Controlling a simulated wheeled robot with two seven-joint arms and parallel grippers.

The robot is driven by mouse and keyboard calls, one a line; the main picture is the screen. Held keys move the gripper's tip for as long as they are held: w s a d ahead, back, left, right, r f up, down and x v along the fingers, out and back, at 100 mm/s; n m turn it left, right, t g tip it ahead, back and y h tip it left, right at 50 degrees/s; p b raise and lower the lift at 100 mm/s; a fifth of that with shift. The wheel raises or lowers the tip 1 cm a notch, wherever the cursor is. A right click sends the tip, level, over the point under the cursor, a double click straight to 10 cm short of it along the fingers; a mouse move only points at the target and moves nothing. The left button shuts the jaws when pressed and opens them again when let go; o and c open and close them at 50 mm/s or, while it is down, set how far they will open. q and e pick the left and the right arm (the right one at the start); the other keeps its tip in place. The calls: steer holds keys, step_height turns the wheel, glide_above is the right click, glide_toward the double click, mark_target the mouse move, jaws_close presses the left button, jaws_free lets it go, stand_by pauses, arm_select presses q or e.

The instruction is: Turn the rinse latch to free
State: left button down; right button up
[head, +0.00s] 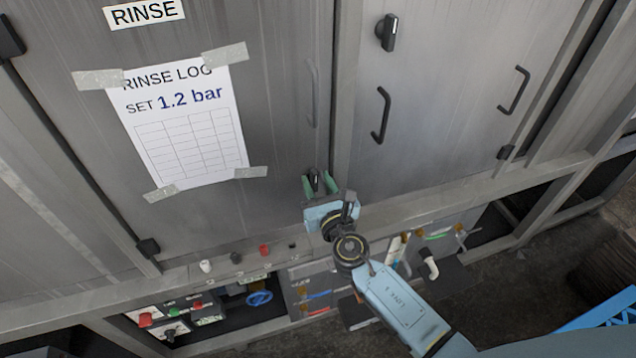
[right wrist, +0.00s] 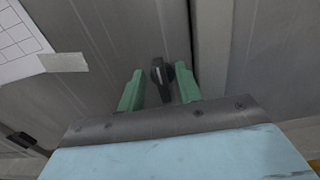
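The rinse latch (head: 316,180) is a small dark turn knob low on the right edge of the grey door labelled RINSE (head: 145,13). It also shows in the right wrist view (right wrist: 161,77), with its grip bar roughly upright. My right gripper (head: 320,185) is at the latch, with its green fingers apart. In the right wrist view my right gripper (right wrist: 160,90) has one finger on each side of the latch, with gaps visible between fingers and knob. The fingertips' depth against the knob is hard to tell. My left gripper is out of view.
A taped rinse log sheet (head: 188,125) hangs on the rinse door, left of a bar handle (head: 312,93). The right-hand door has another turn knob (head: 388,32) and a dark handle (head: 381,115). Below runs a ledge with small knobs (head: 265,249), above an open bay with a blue valve wheel (head: 259,298).

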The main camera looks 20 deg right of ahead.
steer(key=shift+c, duration=0.4)
jaws_close()
steer(key=shift+m, duration=0.3)
steer(key=m+b, duration=0.2)
steer(key=m, duration=0.3)
steer(key=d+f+m+b, duration=0.1)
steer(key=m+b, duration=0.1)
steer(key=m, duration=0.4)
steer(key=m+b, duration=0.2)
steer(key=m, duration=0.4)
steer(key=shift+d+f, duration=0.25)
steer(key=shift+m, duration=0.3)
steer(key=shift+o, duration=0.4)
jaws_free()
